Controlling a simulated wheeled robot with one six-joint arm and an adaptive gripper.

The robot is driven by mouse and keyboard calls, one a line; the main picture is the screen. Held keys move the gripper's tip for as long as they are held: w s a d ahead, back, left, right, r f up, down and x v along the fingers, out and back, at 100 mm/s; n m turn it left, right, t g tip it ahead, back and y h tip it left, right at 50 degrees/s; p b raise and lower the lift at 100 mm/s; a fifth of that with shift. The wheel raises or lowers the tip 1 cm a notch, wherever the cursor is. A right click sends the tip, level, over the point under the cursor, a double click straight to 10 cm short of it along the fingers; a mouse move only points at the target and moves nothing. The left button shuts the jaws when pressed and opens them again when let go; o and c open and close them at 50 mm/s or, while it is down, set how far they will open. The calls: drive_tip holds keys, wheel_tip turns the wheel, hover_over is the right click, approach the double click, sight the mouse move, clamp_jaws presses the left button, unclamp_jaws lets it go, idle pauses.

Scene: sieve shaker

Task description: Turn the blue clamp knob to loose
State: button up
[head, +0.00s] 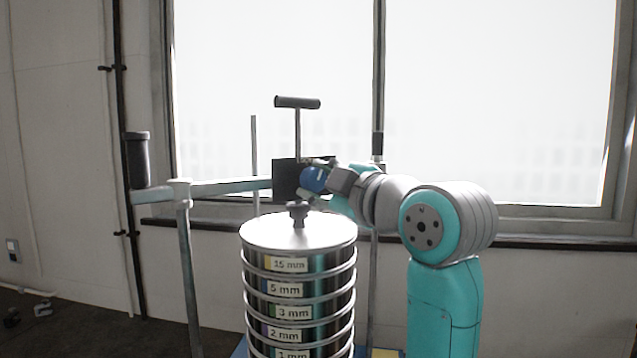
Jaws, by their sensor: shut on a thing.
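The blue clamp knob (313,180) is in the middle of the head view, in front of a dark plate (285,178) on the pale blue crossbar. My gripper (318,176) reaches it from the right and is shut on it. The fingers are small in the picture and partly blend with the knob, so the exact grip is hard to make out. No mark showing the knob's turn is visible.
A metal sieve stack (300,235) with a dark lid knob (298,213) stands just below my gripper. A T-handle (297,103) rises above the plate. The crossbar (225,187) runs left to a post with a black grip (137,160). A window is behind.

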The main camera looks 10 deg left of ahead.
drive_tip(key=n, duration=0.4)
drive_tip(key=shift+n, duration=0.4)
idle(0.4)
drive_tip(key=o, duration=1.1)
drive_tip(key=shift+o, duration=0.2)
drive_tip(key=shift+d, duration=0.1)
drive_tip(key=v, duration=1.2)
drive_tip(key=shift+w, duration=0.1)
